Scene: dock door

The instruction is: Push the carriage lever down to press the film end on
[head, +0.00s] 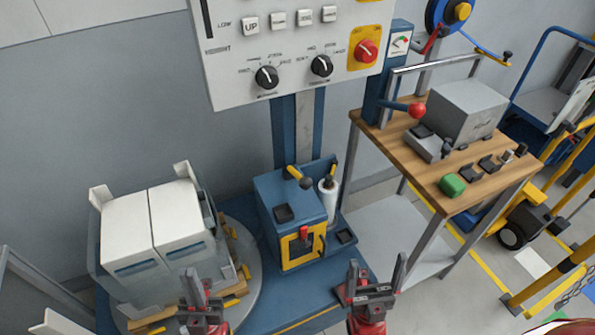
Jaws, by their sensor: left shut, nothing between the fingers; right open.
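The blue carriage (284,200) stands in the middle, in front of the mast (297,130). A yellow lever with a black end (298,176) sits on its top, and a red handle (304,234) sits in its yellow front frame. I cannot tell for sure which is the carriage lever. A white film roll (328,196) stands upright at the carriage's right side; its loose end is not clear. My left gripper (203,282) is shut and empty, in front of the wrapped load. My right gripper (377,264) is open and empty, in front and right of the carriage, touching neither.
White boxes (127,235) in clear film stand on a pallet on the round turntable (250,290) at left. A control panel (290,45) hangs above.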

